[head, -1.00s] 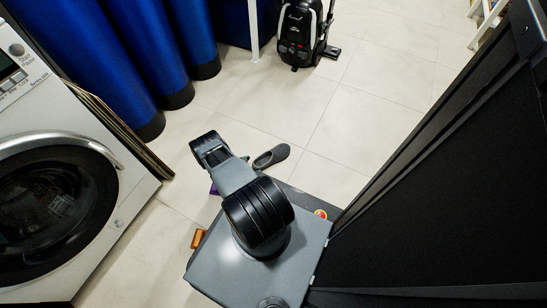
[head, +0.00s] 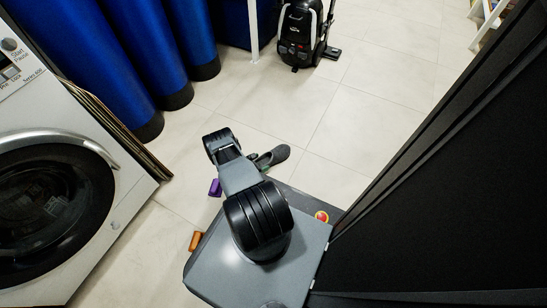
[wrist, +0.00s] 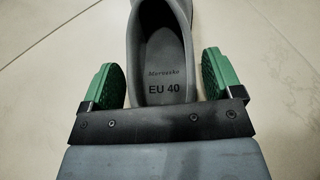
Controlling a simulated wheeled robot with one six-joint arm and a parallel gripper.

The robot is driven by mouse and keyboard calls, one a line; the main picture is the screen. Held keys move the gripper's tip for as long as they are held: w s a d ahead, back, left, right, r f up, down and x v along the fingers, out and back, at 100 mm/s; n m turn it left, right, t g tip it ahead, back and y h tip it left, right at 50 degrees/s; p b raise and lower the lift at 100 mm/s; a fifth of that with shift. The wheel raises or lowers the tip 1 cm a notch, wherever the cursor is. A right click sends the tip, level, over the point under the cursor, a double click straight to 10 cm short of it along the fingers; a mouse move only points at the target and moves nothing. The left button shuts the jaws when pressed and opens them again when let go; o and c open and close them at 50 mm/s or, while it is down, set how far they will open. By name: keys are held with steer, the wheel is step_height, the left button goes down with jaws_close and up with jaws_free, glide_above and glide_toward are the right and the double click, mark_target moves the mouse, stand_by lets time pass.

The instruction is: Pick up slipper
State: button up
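A dark grey slipper (head: 275,156) lies on the tiled floor just beyond my base in the head view. In the wrist view the slipper (wrist: 162,60) fills the middle, its insole marked "EU 40". My gripper (wrist: 161,78) is open, with one green-padded finger on each side of the slipper's heel end. Small gaps show between the pads and the slipper. In the head view my arm hides part of the slipper and most of the gripper.
A purple item (head: 215,188) and an orange-brown item (head: 196,240) lie on the floor left of my base. A washing machine (head: 60,180) stands at left, a black panel (head: 450,200) at right. A vacuum cleaner (head: 300,35) stands at the back. The middle floor is clear.

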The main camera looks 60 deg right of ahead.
steer(key=c, duration=0.8)
